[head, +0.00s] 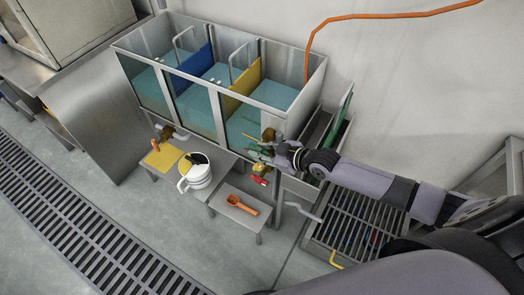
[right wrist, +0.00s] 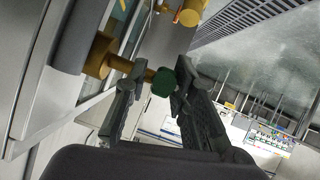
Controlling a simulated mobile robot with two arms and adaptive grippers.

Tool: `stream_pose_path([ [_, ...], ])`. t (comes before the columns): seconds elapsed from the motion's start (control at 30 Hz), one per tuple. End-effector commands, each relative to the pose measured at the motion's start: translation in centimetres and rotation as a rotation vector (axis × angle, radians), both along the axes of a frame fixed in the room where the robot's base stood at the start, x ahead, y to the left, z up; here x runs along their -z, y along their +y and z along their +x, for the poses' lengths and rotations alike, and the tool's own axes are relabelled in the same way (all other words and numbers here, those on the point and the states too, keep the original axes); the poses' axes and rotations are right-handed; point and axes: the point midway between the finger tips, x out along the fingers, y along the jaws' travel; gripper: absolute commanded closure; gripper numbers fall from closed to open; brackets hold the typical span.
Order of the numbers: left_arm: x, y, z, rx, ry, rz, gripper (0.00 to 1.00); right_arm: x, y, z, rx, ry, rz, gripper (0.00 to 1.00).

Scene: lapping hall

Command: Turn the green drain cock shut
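The green drain cock handle (right wrist: 161,83) shows in the right wrist view as a green knob on a brass stem, which comes out of a brass body (right wrist: 103,55). My right gripper (right wrist: 155,80) is open around it, with one finger on each side. The right finger is very close to the green knob; I cannot tell whether it touches. The left finger is beside the brass stem. In the head view my right gripper (head: 264,151) is at the front right corner of the water tanks and mostly covers the cock. My left gripper is not in view.
Water tanks (head: 205,90) stand along the wall. A red-handled brass cock (head: 260,174) is just below my right gripper. A floor grate (head: 60,210) runs at left.

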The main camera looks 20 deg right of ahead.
Motion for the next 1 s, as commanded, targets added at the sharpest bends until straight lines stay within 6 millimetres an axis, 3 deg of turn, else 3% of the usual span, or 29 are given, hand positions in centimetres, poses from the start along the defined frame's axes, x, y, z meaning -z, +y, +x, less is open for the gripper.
stream_pose_path([
  [0.13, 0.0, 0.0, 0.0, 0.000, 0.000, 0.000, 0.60, 0.1, 0.0, 0.0, -0.001, 0.001, 0.000, 0.65],
  [0.53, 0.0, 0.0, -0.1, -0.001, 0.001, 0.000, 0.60, -0.1, -0.4, -0.6, 0.000, 0.004, -0.001, 0.65],
  [1.0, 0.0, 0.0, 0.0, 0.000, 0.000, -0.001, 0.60, -4.1, -4.3, -7.1, -0.003, 0.005, -0.003, 0.65],
])
